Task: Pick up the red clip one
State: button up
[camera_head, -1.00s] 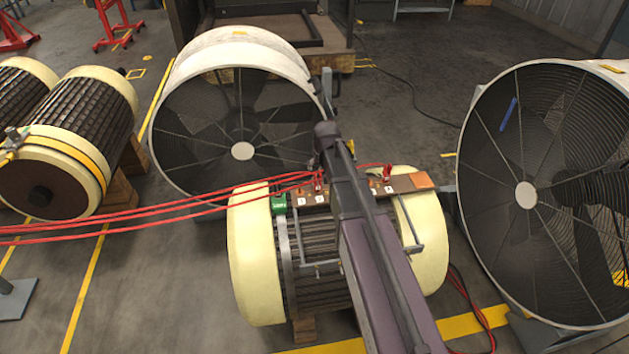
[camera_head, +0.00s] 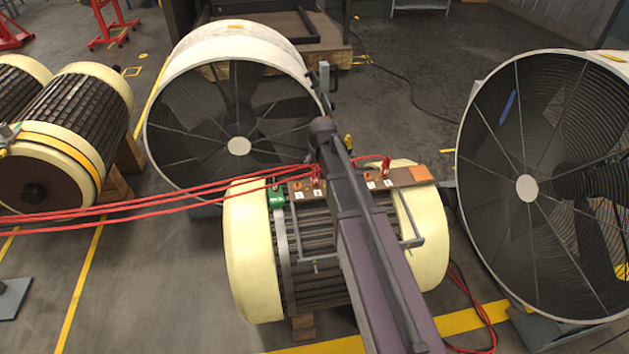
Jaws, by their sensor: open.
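A brown terminal board (camera_head: 407,176) lies across the top of a rotor with cream end rings (camera_head: 250,250). One red clip (camera_head: 316,173) stands on the board's left part, where red cables run in from the left. Another red clip (camera_head: 386,165) stands on the right part, with a red lead beside it. Small white number tags sit by the clips, too small to read surely. My arm crosses in front of the board between the two clips. My gripper is hidden behind the arm, so its place relative to the clips cannot be seen.
Large round fans stand behind (camera_head: 238,146) and at the right (camera_head: 526,188). Red cables (camera_head: 130,207) stretch across the left floor. More rotors (camera_head: 75,130) rest at the left. A grey bracket (camera_head: 411,243) projects at the rotor's front.

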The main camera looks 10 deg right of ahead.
aim_at(316, 170)
jog(key=shift+b+x, duration=2.05)
jog(key=shift+x, duration=0.5)
jog(key=shift+w+f, duration=0.1)
jog(key=shift+f, duration=0.05)
jog(key=shift+w+b+x, duration=0.1)
jog(key=shift+b+x, duration=1.15)
jog(key=shift+x, duration=0.05)
jog(key=shift+w+b+x, duration=0.15)
jog(key=shift+b+x, duration=1.05)
jog(key=shift+x, duration=0.05)
grip_shut()
